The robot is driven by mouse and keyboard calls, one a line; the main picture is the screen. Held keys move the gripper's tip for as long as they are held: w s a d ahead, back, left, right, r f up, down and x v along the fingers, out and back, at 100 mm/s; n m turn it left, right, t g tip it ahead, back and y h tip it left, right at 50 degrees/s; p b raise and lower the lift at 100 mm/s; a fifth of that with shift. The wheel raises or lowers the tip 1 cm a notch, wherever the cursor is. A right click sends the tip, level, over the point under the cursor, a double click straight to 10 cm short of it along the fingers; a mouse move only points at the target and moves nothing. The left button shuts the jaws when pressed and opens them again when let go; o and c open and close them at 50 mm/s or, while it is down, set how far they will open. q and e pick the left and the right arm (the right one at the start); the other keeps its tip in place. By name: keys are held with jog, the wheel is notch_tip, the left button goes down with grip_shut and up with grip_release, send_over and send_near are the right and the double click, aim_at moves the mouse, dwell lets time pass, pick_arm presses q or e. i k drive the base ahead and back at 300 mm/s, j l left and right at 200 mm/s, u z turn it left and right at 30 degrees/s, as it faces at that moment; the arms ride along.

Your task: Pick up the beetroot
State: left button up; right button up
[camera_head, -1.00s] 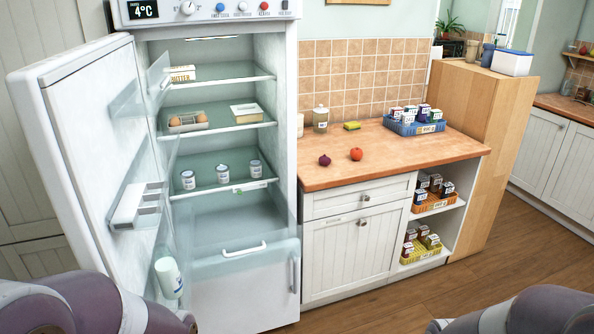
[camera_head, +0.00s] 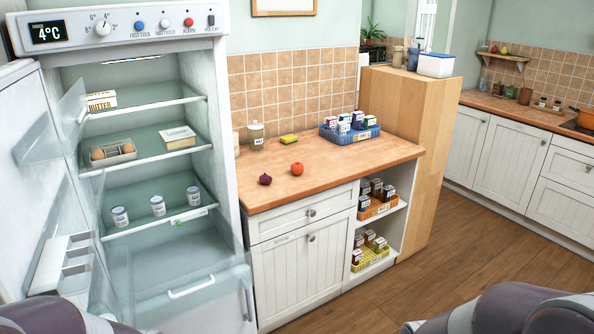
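A small dark purple beetroot (camera_head: 265,179) sits on the wooden counter (camera_head: 335,167), near its front left edge. An orange-red round item (camera_head: 297,168), perhaps a tomato, sits just right of it, apart from it. My arms show only as grey-purple links at the bottom left and bottom right corners. Neither gripper is in the picture, and nothing is seen touching the beetroot.
The open fridge (camera_head: 225,130) stands left of the counter, its door swung to the left. A jar (camera_head: 256,136), a yellow sponge (camera_head: 289,139) and a blue basket of cartons (camera_head: 372,133) stand along the counter's back. A tall wooden cabinet (camera_head: 405,110) bounds the right. Floor is clear in front.

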aim_at(265, 179)
jog(key=i+l+u, duration=0.1)
jog(key=i+l, duration=0.2)
jog(key=i, duration=0.25)
jog(key=i+l+u, duration=0.1)
jog(key=i+l, duration=0.2)
jog(key=i, duration=0.25)
jog(key=i+l+u, duration=0.1)
jog(key=i+l, duration=0.3)
jog(key=i, duration=0.15)
